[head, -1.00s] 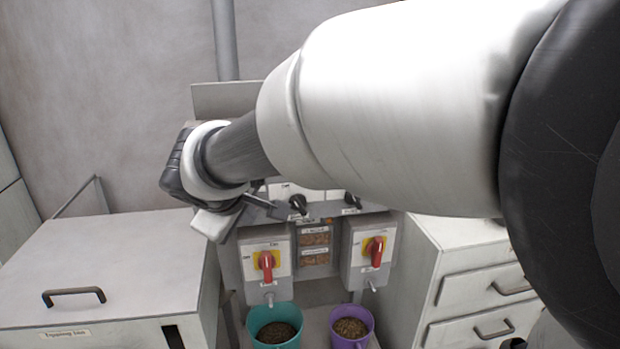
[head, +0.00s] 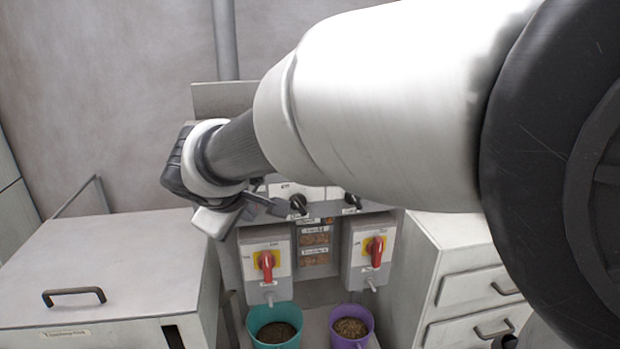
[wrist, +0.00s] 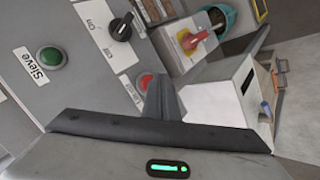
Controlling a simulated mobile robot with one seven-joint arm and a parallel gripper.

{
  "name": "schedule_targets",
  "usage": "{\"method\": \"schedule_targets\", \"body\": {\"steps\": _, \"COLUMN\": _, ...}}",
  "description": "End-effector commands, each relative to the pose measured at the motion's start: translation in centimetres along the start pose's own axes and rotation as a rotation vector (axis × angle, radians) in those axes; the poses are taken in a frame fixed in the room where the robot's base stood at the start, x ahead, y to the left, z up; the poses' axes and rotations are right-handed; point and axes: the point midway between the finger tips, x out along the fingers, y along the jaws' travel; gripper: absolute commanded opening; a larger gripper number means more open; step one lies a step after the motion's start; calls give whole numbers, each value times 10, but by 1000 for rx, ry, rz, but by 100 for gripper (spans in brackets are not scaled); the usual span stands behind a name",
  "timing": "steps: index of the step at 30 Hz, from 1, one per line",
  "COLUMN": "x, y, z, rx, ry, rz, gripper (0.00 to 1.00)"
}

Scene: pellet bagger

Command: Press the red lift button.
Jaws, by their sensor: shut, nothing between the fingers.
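The red lift button (wrist: 147,80) shows in the wrist view on a grey panel, partly covered by my gripper's dark finger. Its label cannot be read. In the head view the button is hidden behind my arm and gripper. My gripper (wrist: 160,80) is shut and empty, with its tip right beside the button in the picture. I cannot tell whether it touches. In the head view my gripper (head: 278,208) is in front of the panel, left of the black knobs.
A green button (wrist: 50,57) by a "Sieve" label and a black knob (wrist: 120,28) share the panel. Below are red rotary switches (head: 266,262) (head: 375,250), a teal bucket (head: 274,310) and a purple bucket (head: 364,318). A lidded bin (head: 110,255) stands left, drawers (head: 475,290) right.

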Motion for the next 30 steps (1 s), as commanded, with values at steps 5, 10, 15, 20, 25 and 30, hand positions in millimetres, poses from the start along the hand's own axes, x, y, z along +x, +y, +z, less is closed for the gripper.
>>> {"method": "schedule_targets", "body": {"steps": 5, "x": 3, "y": 2, "z": -2, "rx": 1, "ry": -1, "rz": -1, "gripper": 0}}
{"method": "schedule_targets", "body": {"steps": 10, "x": 3, "y": 2, "z": -2, "rx": 1, "ry": 0, "rz": -1, "gripper": 0}}
{"method": "schedule_targets", "body": {"steps": 15, "x": 3, "y": 2, "z": -2, "rx": 1, "ry": -1, "rz": -1, "gripper": 0}}
{"method": "schedule_targets", "body": {"steps": 20, "x": 5, "y": 3, "z": -3, "rx": 1, "ry": -1, "rz": -1, "gripper": 0}}
{"method": "schedule_targets", "body": {"steps": 25, "x": 6, "y": 4, "z": -4, "rx": 1, "ry": 0, "rz": -1, "gripper": 0}}
{"method": "schedule_targets", "body": {"steps": 30, "x": 7, "y": 5, "z": -6, "rx": 0, "ry": 1, "rz": -1, "gripper": 0}}
